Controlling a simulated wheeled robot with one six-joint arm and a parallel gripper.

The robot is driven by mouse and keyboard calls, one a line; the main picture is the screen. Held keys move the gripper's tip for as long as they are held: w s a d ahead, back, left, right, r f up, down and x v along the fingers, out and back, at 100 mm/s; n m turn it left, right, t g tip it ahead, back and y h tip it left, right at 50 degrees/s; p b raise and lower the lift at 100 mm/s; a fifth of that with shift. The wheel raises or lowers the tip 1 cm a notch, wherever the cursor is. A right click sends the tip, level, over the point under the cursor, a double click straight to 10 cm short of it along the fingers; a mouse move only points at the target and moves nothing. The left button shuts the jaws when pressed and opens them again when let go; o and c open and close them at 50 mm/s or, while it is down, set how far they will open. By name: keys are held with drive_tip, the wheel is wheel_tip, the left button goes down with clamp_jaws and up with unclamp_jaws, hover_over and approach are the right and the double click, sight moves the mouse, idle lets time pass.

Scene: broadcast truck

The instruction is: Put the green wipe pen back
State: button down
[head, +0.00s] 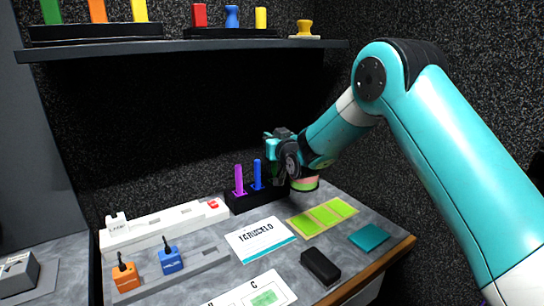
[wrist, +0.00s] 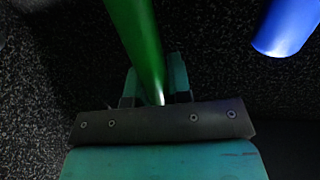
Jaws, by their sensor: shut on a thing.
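The green wipe pen (wrist: 136,38) is between the two teal fingers of my gripper (wrist: 155,85) in the wrist view. My gripper is shut on it. In the head view my gripper (head: 274,149) is at the right end of the black pen holder (head: 240,202), and the pen is mostly hidden there. A purple pen (head: 238,181) and a blue pen (head: 257,175) stand upright in the holder. The blue pen also shows at the upper right of the wrist view (wrist: 285,25). I cannot tell whether the green pen touches the holder.
A round pink and lime item (head: 304,184) stands close right of the holder. In front lie a printed card (head: 260,240), lime notes (head: 322,217), a black block (head: 320,266) and a teal pad (head: 369,236). A shelf (head: 180,47) hangs above, and a dark wall is behind.

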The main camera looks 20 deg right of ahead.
drive_tip(key=shift+f, duration=2.7)
drive_tip(key=c, duration=1.1)
unclamp_jaws()
drive_tip(key=shift+o, duration=0.2)
